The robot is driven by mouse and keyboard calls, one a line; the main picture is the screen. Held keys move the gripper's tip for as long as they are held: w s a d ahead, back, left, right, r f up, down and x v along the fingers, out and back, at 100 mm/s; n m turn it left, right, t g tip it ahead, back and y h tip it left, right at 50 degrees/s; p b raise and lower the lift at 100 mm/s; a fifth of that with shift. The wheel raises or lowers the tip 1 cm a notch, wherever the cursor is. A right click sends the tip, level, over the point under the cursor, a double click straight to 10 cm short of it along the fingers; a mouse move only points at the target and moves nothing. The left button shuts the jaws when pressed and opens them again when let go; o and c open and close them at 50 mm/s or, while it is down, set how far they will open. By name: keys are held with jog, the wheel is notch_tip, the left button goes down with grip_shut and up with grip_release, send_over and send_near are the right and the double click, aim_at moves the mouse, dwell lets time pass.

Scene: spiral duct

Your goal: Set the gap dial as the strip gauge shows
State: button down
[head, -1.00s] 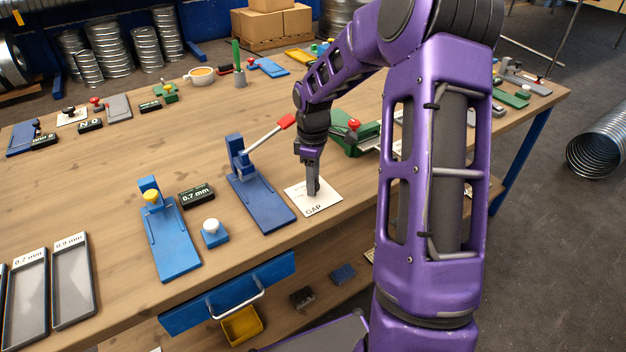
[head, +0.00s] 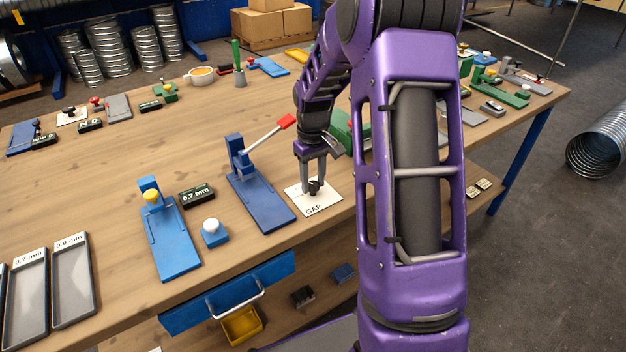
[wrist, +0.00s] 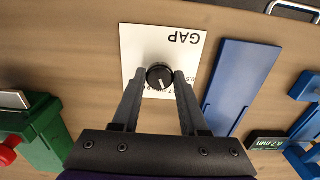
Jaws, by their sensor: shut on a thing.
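The gap dial is a black round knob (head: 314,188) on a white plate marked GAP (head: 322,205), near the table's front edge. In the wrist view the knob (wrist: 159,76) sits between my fingertips, and its white mark points down and slightly right. My gripper (head: 315,182) is shut on the knob from above, one finger on each side; it also shows in the wrist view (wrist: 160,79). The plate's scale is partly hidden by my fingers and too small to read fully. A dark display (head: 196,194) reads 0.7 mm; it also shows in the wrist view (wrist: 268,143).
A blue lever device (head: 262,198) with a red handle stands just left of the plate. Further left are a blue fixture with a yellow knob (head: 170,235), a white-button box (head: 214,233) and trays marked 0.7 mm and 0.9 mm (head: 72,280). A green device (wrist: 40,135) is near.

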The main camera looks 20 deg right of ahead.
aim_at(313, 184)
jog(key=shift+m, duration=0.5)
jog(key=shift+c, duration=2.2)
grip_release()
notch_tip(313, 184, up, 18)
jog(key=p, duration=0.1)
jog(key=shift+f+p, duration=0.25)
jog(key=shift+p, duration=0.1)
